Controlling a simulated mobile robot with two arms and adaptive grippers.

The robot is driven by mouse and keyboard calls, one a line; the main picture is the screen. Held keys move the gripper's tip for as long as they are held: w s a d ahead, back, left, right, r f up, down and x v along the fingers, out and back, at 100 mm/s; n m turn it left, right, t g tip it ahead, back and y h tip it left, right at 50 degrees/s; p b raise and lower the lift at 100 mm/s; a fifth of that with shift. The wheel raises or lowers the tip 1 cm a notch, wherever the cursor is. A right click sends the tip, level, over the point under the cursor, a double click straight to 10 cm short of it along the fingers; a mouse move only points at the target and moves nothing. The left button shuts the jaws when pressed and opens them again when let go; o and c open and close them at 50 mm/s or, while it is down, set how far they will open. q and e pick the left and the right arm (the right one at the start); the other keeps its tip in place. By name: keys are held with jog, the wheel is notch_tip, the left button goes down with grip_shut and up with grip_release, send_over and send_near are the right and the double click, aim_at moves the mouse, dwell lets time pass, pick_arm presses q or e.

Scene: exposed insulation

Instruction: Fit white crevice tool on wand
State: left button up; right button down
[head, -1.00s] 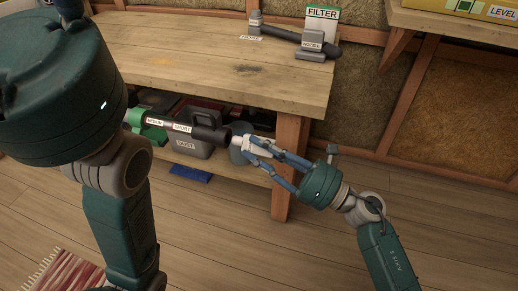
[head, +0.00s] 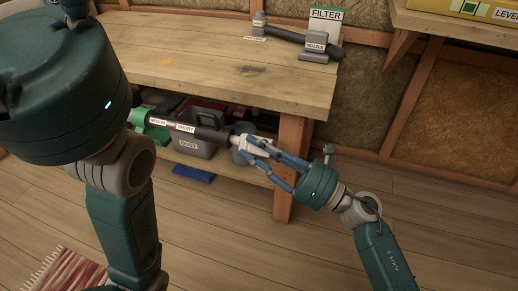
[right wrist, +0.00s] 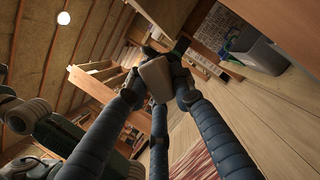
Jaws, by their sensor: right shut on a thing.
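The white crevice tool (head: 257,144) is in my right gripper (head: 262,146), its fingers shut around it. In the right wrist view the tool (right wrist: 157,78) shows as a pale block between the blue-grey fingers. The wand (head: 209,133) is a dark tube with "MEDIUM" and "SHORT" label bands.
The wooden bench (head: 190,50) carries a grey nozzle (head: 316,47) and a "FILTER" box (head: 325,22). On its lower shelf stands a grey bin (head: 192,146); a blue item (head: 194,174) lies near the shelf's edge. The bench leg (head: 290,165) stands behind my right gripper.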

jog(key=shift+w+a, duration=0.2)
jog(key=shift+a, duration=0.35)
jog(key=shift+w+a, duration=0.15)
jog(key=shift+a, duration=0.35)
jog(key=c, duration=1.4)
grip_release()
jog(key=v, duration=1.2)
